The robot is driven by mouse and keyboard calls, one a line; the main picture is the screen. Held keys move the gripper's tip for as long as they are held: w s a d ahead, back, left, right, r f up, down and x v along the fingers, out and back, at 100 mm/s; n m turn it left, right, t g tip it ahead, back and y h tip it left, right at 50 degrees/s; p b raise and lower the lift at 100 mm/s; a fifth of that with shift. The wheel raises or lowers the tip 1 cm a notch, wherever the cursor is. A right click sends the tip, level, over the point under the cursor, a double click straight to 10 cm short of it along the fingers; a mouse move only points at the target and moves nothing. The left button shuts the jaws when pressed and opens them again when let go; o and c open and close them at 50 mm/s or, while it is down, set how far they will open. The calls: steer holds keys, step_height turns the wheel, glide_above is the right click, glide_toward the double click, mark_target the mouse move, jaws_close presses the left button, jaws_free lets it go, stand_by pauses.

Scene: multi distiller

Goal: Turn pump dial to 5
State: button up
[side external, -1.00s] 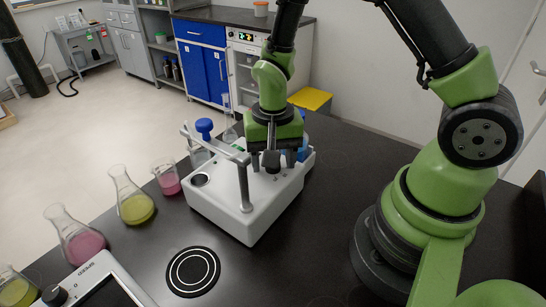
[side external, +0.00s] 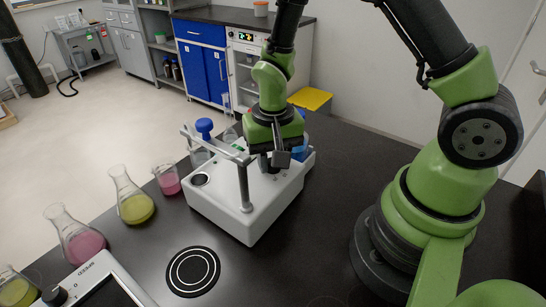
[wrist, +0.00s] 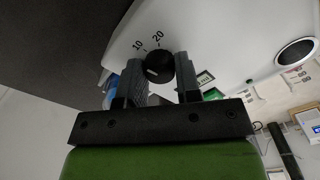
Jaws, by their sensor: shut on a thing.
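The white pump unit (side external: 228,216) stands on the black bench, and its top also shows in the wrist view (wrist: 222,45). The black pump dial (wrist: 158,66) sits on the unit's top, with the printed marks 10 and 20 beside it. My gripper (wrist: 161,72) is shut on the dial, with one finger on each side. In the side view my gripper (side external: 274,160) reaches down onto the rear of the unit's top, and its fingers hide the dial. The 5 mark cannot be made out.
A metal post with a crossbar (side external: 243,185) rises from the unit near my gripper. Flasks and a beaker of coloured liquid (side external: 134,206) stand to the left. A device with a screen (side external: 95,285) is at the front left. The bench right of the unit is clear.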

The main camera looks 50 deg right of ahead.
steer(key=n, duration=0.4)
steer(key=shift+n, duration=1.6)
steer(key=o, duration=0.9)
steer(key=shift+r, duration=0.1)
step_height(320, 180, up, 10)
steer(key=shift+f, duration=0.1)
